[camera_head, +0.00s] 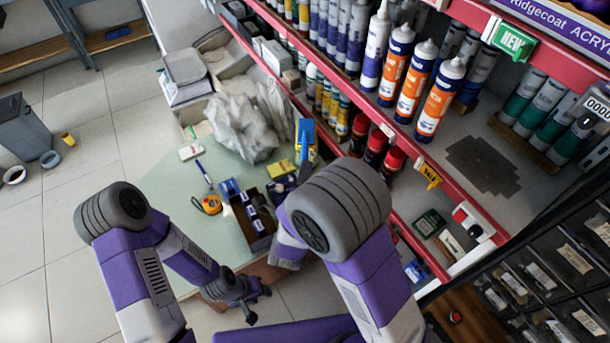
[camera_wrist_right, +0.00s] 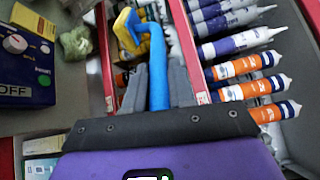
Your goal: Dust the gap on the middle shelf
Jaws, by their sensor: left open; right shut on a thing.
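A dark dust patch (camera_head: 485,165) lies on the bare gap of the shelf (camera_head: 455,125), between orange-and-white tubes and green-and-grey tubes. My right gripper (camera_wrist_right: 158,88) is shut on the handle of a blue brush-like tool (camera_wrist_right: 158,65), whose head shows blue and yellow at the top of the right wrist view. The tool's blue part (camera_head: 305,132) also shows in the head view, beside the shelf front and left of the dust patch, apart from it. My right wrist hides most of that gripper there. My left gripper (camera_head: 247,297) is open and empty by the counter's front edge.
Orange-and-white tubes (camera_head: 410,85) stand left of the gap and green-and-grey tubes (camera_head: 545,120) right of it. Red-capped cans (camera_head: 375,150) stand on the shelf below. The counter (camera_head: 155,165) holds a crumpled bag (camera_head: 240,125), a tape measure (camera_head: 207,205) and small boxes. Floor at left is mostly clear.

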